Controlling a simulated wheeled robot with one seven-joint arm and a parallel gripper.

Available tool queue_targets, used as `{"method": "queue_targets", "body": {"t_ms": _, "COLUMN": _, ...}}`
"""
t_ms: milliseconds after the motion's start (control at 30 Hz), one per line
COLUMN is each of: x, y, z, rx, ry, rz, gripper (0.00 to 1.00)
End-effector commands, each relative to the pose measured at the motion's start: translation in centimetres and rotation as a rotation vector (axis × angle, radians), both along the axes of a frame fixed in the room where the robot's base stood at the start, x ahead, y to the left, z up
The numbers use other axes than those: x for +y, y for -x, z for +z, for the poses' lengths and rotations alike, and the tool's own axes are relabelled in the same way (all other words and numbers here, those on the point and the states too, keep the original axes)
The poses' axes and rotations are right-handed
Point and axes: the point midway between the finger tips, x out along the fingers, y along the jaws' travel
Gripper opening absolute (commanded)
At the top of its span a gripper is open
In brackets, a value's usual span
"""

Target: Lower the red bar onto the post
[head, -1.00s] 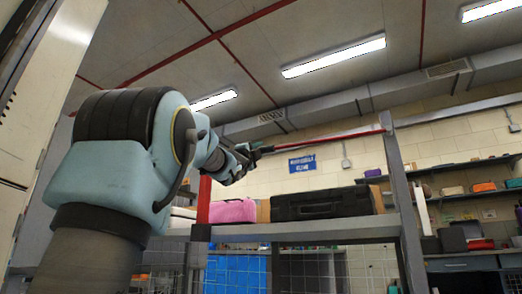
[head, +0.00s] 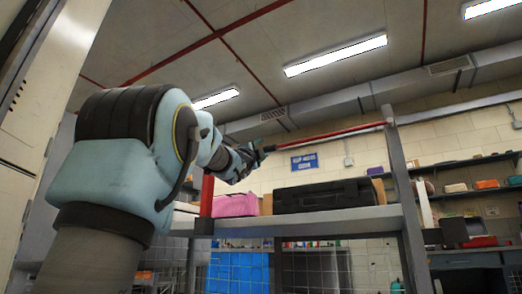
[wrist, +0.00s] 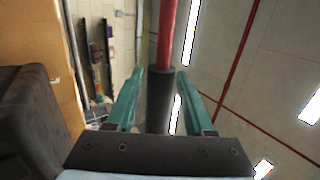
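The red bar (head: 335,133) runs in the head view from my gripper (head: 264,150) to the top of a grey upright (head: 397,165) on the right. In the wrist view the bar (wrist: 167,35) comes from the top and ends in a dark sleeve (wrist: 160,100). The sleeve lies between the two green fingers of my gripper (wrist: 160,78). A narrow gap shows on each side, so the fingers look open around it. A red post (head: 206,195) stands at the left, partly behind my arm. The bar is above the shelf and apart from this post.
A grey shelf (head: 310,223) holds a pink case (head: 236,205) and a black case (head: 325,195) below the bar. In the wrist view a dark case (wrist: 35,115) and a tan box (wrist: 35,40) are close on the left. The right side there is clear.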

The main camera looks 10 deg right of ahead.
Motion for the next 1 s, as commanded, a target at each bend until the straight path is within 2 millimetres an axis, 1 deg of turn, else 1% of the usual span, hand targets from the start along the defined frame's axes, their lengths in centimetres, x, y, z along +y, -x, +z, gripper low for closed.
{"method": "queue_targets", "body": {"t_ms": 267, "x": 0.1, "y": 0.0, "z": -0.1, "rx": 0.0, "ry": 0.0, "rz": 0.001, "gripper": 0.57}}
{"method": "queue_targets", "body": {"t_ms": 367, "x": 0.4, "y": 0.4, "z": -0.3, "rx": 0.001, "ry": 0.001, "rz": 0.002, "gripper": 0.57}}
{"method": "queue_targets", "body": {"t_ms": 467, "x": 0.9, "y": 1.2, "z": -1.0, "rx": 0.001, "ry": 0.001, "rz": 0.0, "gripper": 0.57}}
{"method": "queue_targets", "body": {"t_ms": 800, "x": 3.9, "y": 5.4, "z": -4.4, "rx": 0.001, "ry": 0.002, "rz": 0.001, "gripper": 0.57}}
{"method": "queue_targets", "body": {"t_ms": 1000, "x": 5.0, "y": 7.0, "z": -5.7, "rx": 0.0, "ry": 0.0, "rz": 0.001, "gripper": 0.57}}
